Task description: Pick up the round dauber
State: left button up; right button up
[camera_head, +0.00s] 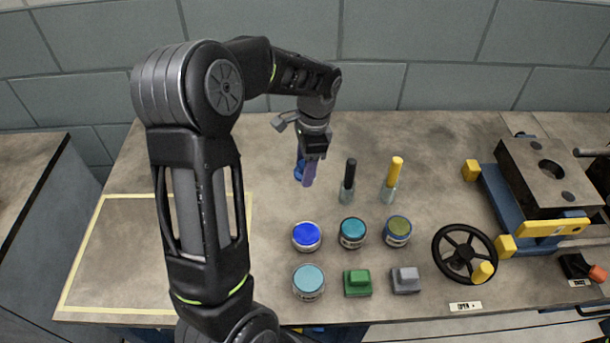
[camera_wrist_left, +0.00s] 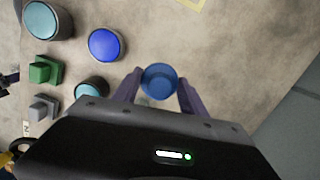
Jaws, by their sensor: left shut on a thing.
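My left gripper (camera_head: 309,176) is over the bench at the back middle, with its purple fingers pointing down. It is shut on a round blue dauber (camera_head: 299,171), mostly hidden behind a finger in the head view. In the left wrist view the dauber's round blue end (camera_wrist_left: 159,82) sits between the two fingers (camera_wrist_left: 159,92). I cannot tell whether the dauber touches the bench. A black-handled tool (camera_head: 349,178) and a yellow-handled tool (camera_head: 392,178) stand upright to the right. My right gripper is not in view.
Several round jars, such as the blue-topped one (camera_head: 307,237), stand in front, with a green block (camera_head: 357,283) and a grey block (camera_head: 405,280). A black handwheel (camera_head: 464,252) and blue-and-steel vise (camera_head: 530,190) are at right. The yellow-outlined area (camera_head: 115,250) looks empty where visible.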

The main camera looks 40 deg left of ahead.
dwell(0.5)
pick_arm(q)
jog(key=o, duration=0.8)
jog(key=c, duration=0.6)
